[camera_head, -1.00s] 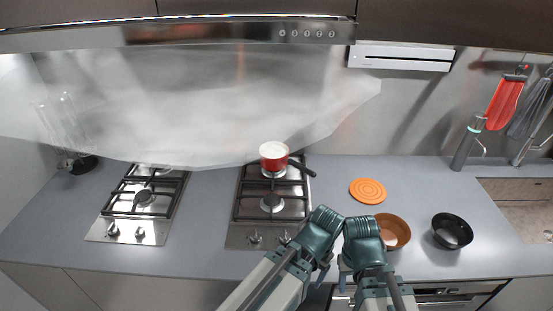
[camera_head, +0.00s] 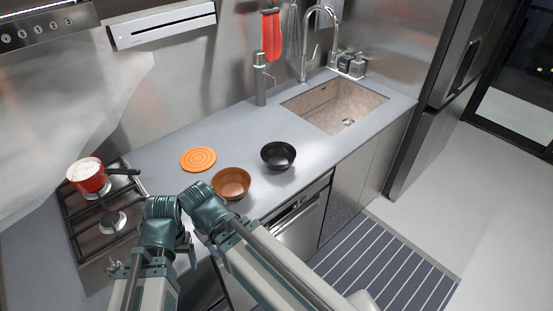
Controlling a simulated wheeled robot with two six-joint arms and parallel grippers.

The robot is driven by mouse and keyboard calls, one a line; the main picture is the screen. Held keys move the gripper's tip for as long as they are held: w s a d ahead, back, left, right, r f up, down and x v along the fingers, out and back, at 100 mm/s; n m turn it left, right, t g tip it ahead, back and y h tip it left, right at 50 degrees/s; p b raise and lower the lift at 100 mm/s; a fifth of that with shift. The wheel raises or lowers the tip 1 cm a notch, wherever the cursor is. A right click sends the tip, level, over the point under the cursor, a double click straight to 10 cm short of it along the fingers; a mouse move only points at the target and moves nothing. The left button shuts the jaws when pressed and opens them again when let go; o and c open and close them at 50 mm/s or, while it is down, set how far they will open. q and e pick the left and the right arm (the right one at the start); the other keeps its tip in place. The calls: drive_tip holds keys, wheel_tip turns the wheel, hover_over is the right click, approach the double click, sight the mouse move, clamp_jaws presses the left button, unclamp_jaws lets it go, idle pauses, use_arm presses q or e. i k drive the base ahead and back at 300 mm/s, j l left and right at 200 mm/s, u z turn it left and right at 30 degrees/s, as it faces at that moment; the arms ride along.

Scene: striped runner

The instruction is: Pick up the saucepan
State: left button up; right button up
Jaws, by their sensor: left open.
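The red saucepan (camera_head: 87,179) with white contents and a dark handle (camera_head: 123,171) stands upright on the back burner of the gas hob (camera_head: 112,221), at the left of the head view. Its handle points right. My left gripper (camera_head: 186,245) is open and empty, low in front of the counter, to the right of and nearer than the pan. My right gripper (camera_head: 207,238) is close beside it, mostly hidden by its own arm. Neither gripper touches the pan.
An orange trivet (camera_head: 198,159), a brown bowl (camera_head: 231,183) and a black bowl (camera_head: 278,155) lie on the grey counter (camera_head: 160,157). The sink (camera_head: 335,104) is farther right. A striped runner (camera_head: 385,262) lies on the floor. The range hood (camera_head: 45,22) overhangs at upper left.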

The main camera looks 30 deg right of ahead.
sight(88, 185)
drive_tip(key=u, duration=1.5)
drive_tip(key=k+j+u, duration=0.1)
drive_tip(key=k+j, duration=0.15)
drive_tip(key=k, duration=0.15)
